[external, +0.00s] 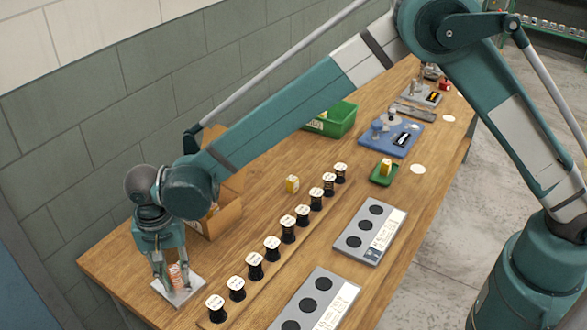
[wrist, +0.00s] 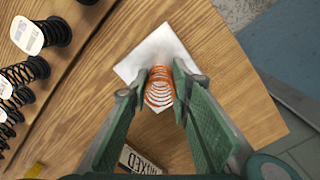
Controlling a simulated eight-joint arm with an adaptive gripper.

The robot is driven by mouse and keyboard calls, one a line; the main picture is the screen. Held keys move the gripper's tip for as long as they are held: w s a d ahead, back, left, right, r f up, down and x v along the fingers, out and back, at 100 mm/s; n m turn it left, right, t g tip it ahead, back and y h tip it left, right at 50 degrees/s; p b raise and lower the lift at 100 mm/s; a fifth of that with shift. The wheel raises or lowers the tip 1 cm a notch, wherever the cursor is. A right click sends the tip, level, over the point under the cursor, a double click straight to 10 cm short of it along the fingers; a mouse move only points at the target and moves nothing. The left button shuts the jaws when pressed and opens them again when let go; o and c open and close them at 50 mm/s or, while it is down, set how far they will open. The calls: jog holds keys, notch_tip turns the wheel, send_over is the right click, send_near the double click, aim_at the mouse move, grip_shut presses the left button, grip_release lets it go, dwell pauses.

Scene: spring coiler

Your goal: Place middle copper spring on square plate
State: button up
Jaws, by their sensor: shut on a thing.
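The copper spring (wrist: 159,87) is an orange coil between the two fingers of my gripper (wrist: 158,84) in the wrist view. The fingers are shut on it from both sides. In the external view my gripper (external: 171,272) points down at the near left end of the table, with the spring (external: 178,275) between its fingers. The square plate (external: 190,291) is pale and lies flat on the table under the spring. It also shows in the wrist view (wrist: 152,50). I cannot tell whether the spring touches the plate.
A row of black springs with white tops (external: 255,265) runs along the table. Grey panels with black discs (external: 370,232) lie to the right. An open cardboard box (external: 222,218) stands behind my wrist. The table edge is close to the plate.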

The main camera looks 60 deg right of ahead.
aim_at(179, 263)
jog(key=shift+f, duration=0.2)
jog(key=o, duration=0.8)
jog(key=shift+c, duration=0.2)
jog(key=shift+r, duration=0.15)
notch_tip(179, 263, up, 12)
jog(key=shift+w+a+r, duration=0.1)
jog(key=shift+w, duration=0.05)
dwell(0.6)
